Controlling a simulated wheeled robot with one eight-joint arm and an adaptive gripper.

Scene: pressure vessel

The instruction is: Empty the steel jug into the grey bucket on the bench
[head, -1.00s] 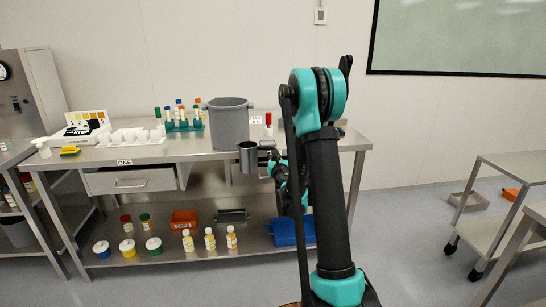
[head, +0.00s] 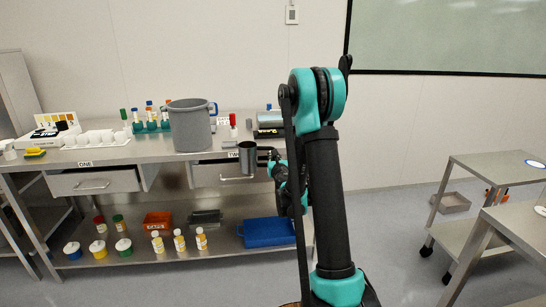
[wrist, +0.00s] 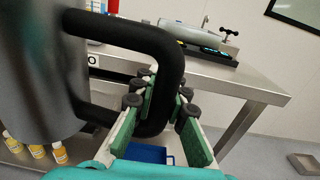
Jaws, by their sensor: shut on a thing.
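The steel jug (head: 247,158) is upright in front of the bench's front edge, to the right of and below the grey bucket (head: 190,126). My gripper (head: 272,162) is shut on the jug's black handle, which shows large in the wrist view (wrist: 172,75) between the two green-padded fingers (wrist: 160,120). The jug's grey body (wrist: 35,70) fills the left of the wrist view. The grey bucket stands upright on the bench top (head: 100,154), near its front. The jug and the bucket are apart. The inside of both cannot be made out.
A test tube rack (head: 150,126) stands left of the bucket, and a red-capped bottle (head: 233,125) stands right of it. Bottles, tubs and a blue tray (head: 268,232) fill the lower shelf. A trolley (head: 490,175) stands at right, with open floor between.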

